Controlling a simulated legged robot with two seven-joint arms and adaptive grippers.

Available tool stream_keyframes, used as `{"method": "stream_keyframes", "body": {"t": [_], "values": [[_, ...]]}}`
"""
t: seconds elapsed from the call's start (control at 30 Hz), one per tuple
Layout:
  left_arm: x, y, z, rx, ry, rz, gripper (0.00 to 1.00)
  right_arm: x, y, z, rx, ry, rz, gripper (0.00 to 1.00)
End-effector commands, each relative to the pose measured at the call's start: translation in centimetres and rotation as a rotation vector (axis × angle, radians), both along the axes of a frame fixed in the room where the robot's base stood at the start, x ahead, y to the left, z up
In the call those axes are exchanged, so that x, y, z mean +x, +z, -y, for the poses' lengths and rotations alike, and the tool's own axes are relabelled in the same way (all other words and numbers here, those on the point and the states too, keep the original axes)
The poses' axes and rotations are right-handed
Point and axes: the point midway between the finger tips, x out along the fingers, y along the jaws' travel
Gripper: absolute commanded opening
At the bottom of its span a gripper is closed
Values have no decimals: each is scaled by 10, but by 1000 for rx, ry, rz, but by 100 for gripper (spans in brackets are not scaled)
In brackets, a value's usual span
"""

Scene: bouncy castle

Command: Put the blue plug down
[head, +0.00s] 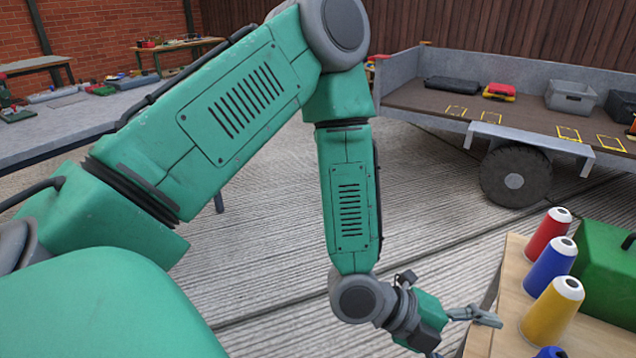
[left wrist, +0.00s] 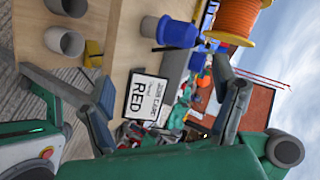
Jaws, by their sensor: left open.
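The blue plug (left wrist: 178,33) is in the left wrist view, resting on the wooden tabletop, with a pale ring at one end. A blue piece (head: 550,352) at the bottom edge of the head view may be the same plug, mostly cut off. My left gripper (head: 470,335) is open at the left edge of the wooden table. In the left wrist view its fingers (left wrist: 124,66) are spread wide with nothing held between them, and the plug lies beyond them, apart from both. My right gripper is not in view.
Red (head: 548,233), blue (head: 550,265) and yellow (head: 552,309) cones stand on the table beside a green box (head: 608,272). The left wrist view shows a card reading RED (left wrist: 148,97), an orange spool (left wrist: 236,18) and grey cups (left wrist: 63,41). A trailer (head: 420,97) stands behind.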

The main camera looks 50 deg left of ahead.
Motion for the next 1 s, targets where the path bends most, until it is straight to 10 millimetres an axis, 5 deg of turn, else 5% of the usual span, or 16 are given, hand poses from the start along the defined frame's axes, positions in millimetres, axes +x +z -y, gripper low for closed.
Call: {"method": "stream_keyframes", "body": {"t": [0.2,0.4,0.53,0.7,1.0], "values": [[-65,-94,-47,-73,448,-634,81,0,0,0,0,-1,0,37],[-146,-157,-111,-141,1114,-1102,81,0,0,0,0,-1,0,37],[-188,-174,-145,-189,1503,-1222,81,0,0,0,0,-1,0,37],[-215,-180,-168,-238,1788,-1251,81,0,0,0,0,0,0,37],[-219,-181,-172,-254,1839,-1252,81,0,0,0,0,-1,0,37]]}}
